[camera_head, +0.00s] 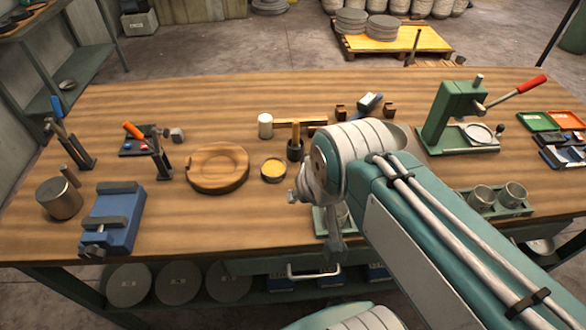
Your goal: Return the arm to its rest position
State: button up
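My arm (425,215) is teal and white. It reaches in from the lower right over the front right part of the workbench (225,120). Its large white joint (345,160) is above the middle of the bench. A narrow grey part (335,245) hangs below this joint and may belong to my gripper. The fingertips do not show clearly, and the arm hides much of that area. I cannot tell whether my gripper is open or shut, and I see nothing held.
A round wooden board (217,168) and a small yellow-filled bowl (273,170) are left of the arm. A blue vise (112,220) is front left. A green lever press (455,115) stands back right. Cups (482,198) sit right of the arm. The bench's back left is fairly clear.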

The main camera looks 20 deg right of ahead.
jog(key=shift+s+a+r+n, duration=0.15)
jog(key=shift+s+n, duration=0.2)
jog(key=shift+n, duration=0.45)
dwell(0.7)
